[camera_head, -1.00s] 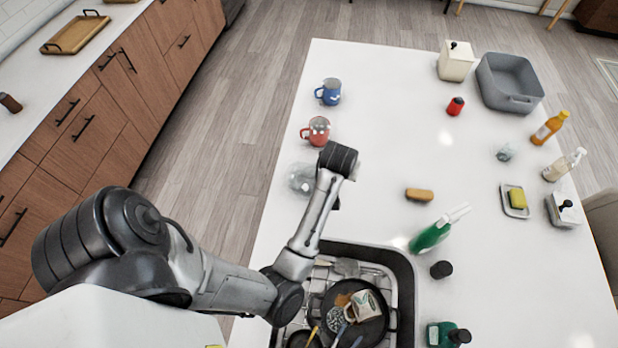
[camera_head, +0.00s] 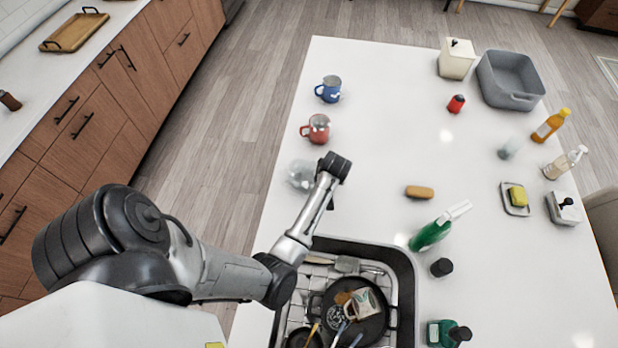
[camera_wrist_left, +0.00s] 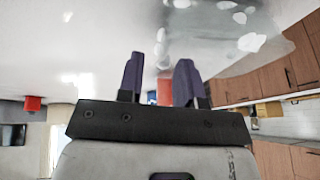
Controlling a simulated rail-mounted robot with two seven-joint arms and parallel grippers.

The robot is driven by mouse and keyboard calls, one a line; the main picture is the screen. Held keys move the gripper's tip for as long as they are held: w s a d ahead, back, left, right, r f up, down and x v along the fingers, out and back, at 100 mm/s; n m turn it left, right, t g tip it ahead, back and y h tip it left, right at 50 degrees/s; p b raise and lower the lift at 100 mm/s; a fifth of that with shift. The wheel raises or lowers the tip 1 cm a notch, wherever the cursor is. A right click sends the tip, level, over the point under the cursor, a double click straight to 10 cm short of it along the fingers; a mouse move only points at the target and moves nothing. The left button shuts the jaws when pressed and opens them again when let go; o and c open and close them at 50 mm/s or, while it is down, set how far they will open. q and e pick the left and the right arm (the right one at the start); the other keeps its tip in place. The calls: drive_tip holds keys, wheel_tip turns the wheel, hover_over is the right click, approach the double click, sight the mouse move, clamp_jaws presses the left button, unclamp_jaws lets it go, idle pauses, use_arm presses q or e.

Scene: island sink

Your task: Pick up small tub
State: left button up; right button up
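A clear, see-through container (camera_head: 302,175), which looks like the small tub, stands near the left edge of the white island, just left of my left wrist. It also shows large and blurred at the top of the left wrist view (camera_wrist_left: 225,40). My left gripper (camera_wrist_left: 158,82) is open, with its two dark fingers apart and no object held between them. The container lies beyond and to the right of the fingers in that view, apparently apart from them. In the head view my arm hides the fingers. My right gripper is not in view.
A red mug (camera_head: 316,128) and a blue mug (camera_head: 329,89) stand behind the container. The sink (camera_head: 405,275) with pans and dishes is in front. A brown sponge (camera_head: 419,192) and green spray bottle (camera_head: 438,228) are to the right. A grey basin (camera_head: 510,80) stands at the back right.

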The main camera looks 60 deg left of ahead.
sight(309, 177)
use_arm(q)
drive_tip(key=shift+x, duration=2.6)
drive_tip(key=shift+a+r, duration=0.1)
drive_tip(key=shift+c, duration=0.5)
clamp_jaws()
